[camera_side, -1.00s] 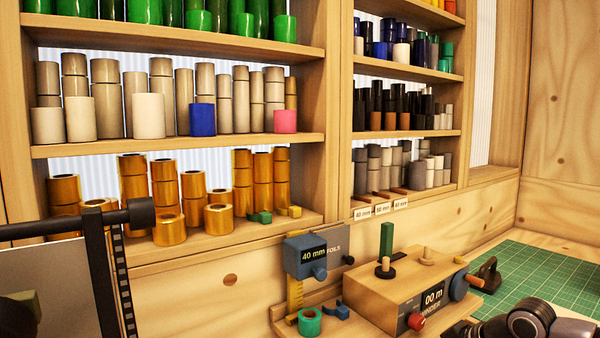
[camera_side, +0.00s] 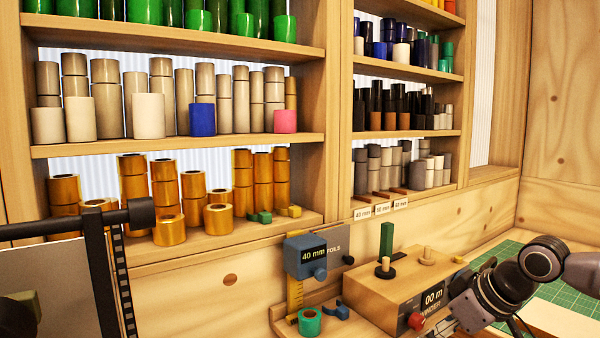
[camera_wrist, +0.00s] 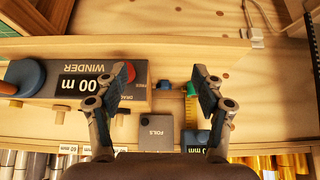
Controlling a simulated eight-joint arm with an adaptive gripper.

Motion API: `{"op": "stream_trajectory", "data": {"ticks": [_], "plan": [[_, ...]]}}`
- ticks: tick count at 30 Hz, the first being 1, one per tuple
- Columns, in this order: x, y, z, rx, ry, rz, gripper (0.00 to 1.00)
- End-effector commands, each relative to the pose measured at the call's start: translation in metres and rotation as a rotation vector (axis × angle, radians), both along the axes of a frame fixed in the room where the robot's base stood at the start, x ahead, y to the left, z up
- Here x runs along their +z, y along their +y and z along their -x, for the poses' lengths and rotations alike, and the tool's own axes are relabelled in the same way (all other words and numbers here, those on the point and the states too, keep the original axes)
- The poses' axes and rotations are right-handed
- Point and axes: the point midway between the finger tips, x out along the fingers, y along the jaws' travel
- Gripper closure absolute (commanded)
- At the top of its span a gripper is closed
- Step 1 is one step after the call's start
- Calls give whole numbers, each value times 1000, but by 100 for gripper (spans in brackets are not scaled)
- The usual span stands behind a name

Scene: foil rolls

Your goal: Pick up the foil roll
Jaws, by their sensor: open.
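A small green foil roll (camera_side: 310,322) stands on the wooden ledge at the foot of the yellow measuring strip, at the bottom of the side view. It stands apart from my gripper there. In the wrist view, my gripper (camera_wrist: 162,76) is open and empty, its two fingers spread wide above the bench. Bits of green show beside the right finger, which hides part of that area; I cannot tell how much of this is the roll. In the side view my fingers are not clear.
The wooden winder box (camera_side: 398,285), with pegs and a red knob, stands right of the roll. A blue gauge (camera_side: 305,257) stands behind the roll, and a blue clip (camera_side: 338,311) lies beside it. Gold rolls (camera_side: 170,230) fill the lower shelf. A green mat (camera_side: 560,290) lies right.

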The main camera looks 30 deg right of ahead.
Motion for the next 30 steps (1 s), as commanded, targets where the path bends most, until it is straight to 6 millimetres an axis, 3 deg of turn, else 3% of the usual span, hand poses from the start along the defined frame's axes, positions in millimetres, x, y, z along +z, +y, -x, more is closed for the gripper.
{"op": "stream_trajectory", "data": {"ticks": [11,23,30], "plan": [[60,0,0,0,0,0,31],[37,2,-37,-88,48,129,31],[26,14,-74,-198,-4,258,31]]}}
